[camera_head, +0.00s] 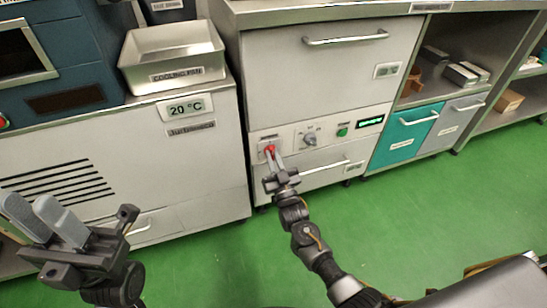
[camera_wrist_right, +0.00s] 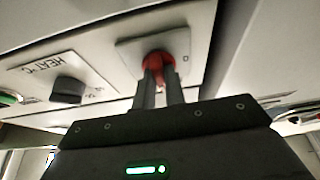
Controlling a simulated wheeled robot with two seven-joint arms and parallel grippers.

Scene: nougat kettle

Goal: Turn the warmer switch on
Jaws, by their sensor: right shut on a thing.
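The red warmer switch (camera_head: 270,149) is on the white front panel of the middle cabinet, at the panel's left end. It also shows in the right wrist view, as a red knob (camera_wrist_right: 158,61) on a pale plate. My right gripper (camera_head: 271,158) reaches the panel and is shut on the red switch. In the right wrist view its two fingers (camera_wrist_right: 160,85) meet the knob and partly hide it. My left gripper (camera_head: 42,210) is at the lower left of the head view, away from the panel, with its fingers apart and empty.
A grey dial (camera_head: 310,139), a green button (camera_head: 343,132) and a lit green display (camera_head: 371,122) sit right of the switch. A drawer handle (camera_head: 325,167) runs below. A metal cooling pan (camera_head: 172,58) stands on the left unit. The green floor (camera_head: 420,220) is open on the right.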

